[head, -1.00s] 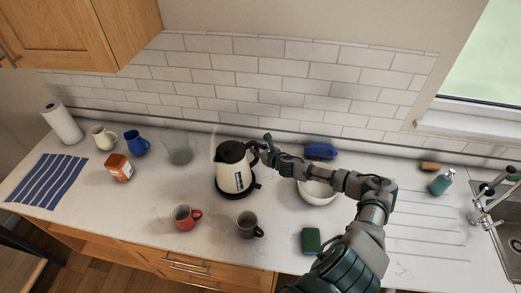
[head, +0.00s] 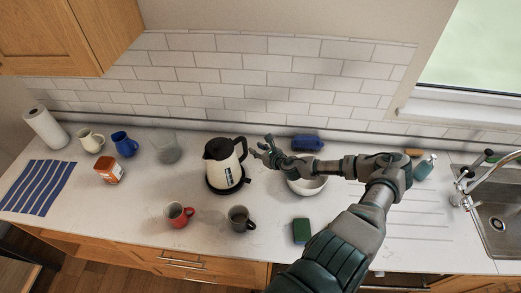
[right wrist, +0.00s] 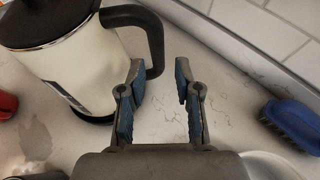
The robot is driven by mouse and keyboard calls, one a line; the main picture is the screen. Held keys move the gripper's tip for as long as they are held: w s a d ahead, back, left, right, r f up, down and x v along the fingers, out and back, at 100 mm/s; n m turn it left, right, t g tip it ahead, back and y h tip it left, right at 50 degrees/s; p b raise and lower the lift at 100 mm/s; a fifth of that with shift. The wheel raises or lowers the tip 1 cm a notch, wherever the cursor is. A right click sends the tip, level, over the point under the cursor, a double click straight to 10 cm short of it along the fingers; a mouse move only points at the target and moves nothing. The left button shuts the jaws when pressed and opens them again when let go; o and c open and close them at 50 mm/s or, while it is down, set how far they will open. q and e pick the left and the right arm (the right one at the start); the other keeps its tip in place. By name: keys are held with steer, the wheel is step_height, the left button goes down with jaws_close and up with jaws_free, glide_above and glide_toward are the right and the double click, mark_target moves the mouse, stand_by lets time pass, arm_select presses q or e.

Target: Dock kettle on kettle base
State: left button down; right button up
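The cream kettle (head: 224,165) with black lid and handle stands upright on the dark round kettle base (head: 229,190), mostly hidden beneath it. In the right wrist view the kettle (right wrist: 75,65) fills the upper left, and its black handle (right wrist: 152,30) curves down beside the left finger. My right gripper (head: 262,153) is open and empty, just right of the handle. In the right wrist view its gripper (right wrist: 160,88) has both fingers apart with bare counter between them; whether the left finger touches the handle I cannot tell. My left gripper is in no view.
A white bowl (head: 306,183) stands partly under my right forearm, with a blue brush (head: 306,143) behind it. A red mug (head: 178,214), a dark mug (head: 240,218) and a green sponge (head: 301,231) are in front. A glass (head: 168,150) stands left of the kettle.

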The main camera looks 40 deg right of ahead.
steer(key=shift+v, duration=1.05)
steer(key=shift+a+f, duration=0.1)
steer(key=shift+a, duration=0.05)
